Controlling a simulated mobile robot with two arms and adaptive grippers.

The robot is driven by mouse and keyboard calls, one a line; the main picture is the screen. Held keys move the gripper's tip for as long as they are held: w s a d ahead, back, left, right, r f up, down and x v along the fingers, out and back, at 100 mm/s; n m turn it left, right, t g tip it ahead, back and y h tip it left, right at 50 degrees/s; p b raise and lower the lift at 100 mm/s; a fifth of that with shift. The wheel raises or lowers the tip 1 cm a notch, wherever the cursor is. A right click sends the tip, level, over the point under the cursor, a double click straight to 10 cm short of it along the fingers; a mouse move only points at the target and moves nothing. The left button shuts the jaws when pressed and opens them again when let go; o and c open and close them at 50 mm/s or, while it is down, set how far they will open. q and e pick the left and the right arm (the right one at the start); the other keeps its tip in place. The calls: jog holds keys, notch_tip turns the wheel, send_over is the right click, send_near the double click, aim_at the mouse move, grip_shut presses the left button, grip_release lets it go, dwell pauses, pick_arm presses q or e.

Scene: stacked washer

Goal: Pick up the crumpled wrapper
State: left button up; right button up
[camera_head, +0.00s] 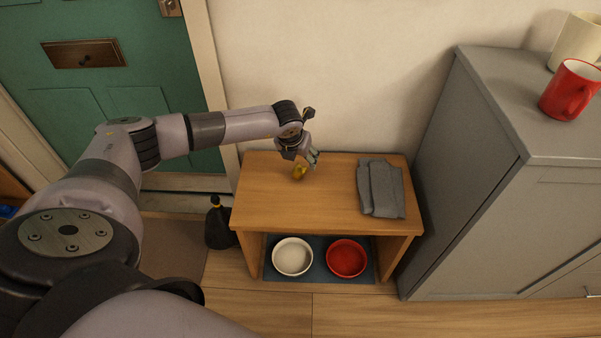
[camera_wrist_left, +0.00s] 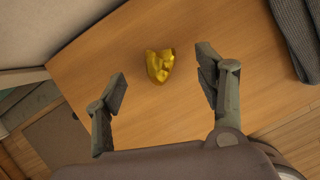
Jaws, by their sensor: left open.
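The crumpled wrapper (camera_head: 299,172) is a small gold, shiny piece lying on top of the wooden bench, left of its middle. In the left wrist view the wrapper (camera_wrist_left: 160,67) lies on the wood, ahead of and between my two fingers. My left gripper (camera_head: 314,158) is over the back of the bench top, close to the wrapper. In the left wrist view the left gripper (camera_wrist_left: 162,90) is open, with its fingers wide apart and nothing between the tips. My right gripper does not show in either view.
A folded grey cloth (camera_head: 381,187) lies on the right of the bench top (camera_head: 270,205). A white bowl (camera_head: 292,256) and a red bowl (camera_head: 346,258) sit below. A grey cabinet (camera_head: 465,190) with a red mug (camera_head: 571,90) stands right.

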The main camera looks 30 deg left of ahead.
aim_at(300, 166)
pick_arm(q)
jog(key=x, duration=0.3)
jog(key=b+x, duration=0.1)
jog(key=x, duration=0.2)
jog(key=shift+s+f+b, duration=0.1)
jog(key=shift+s+b, duration=0.1)
jog(key=shift+b, duration=0.1)
jog(key=shift+c, duration=0.3)
jog(key=c, duration=0.8)
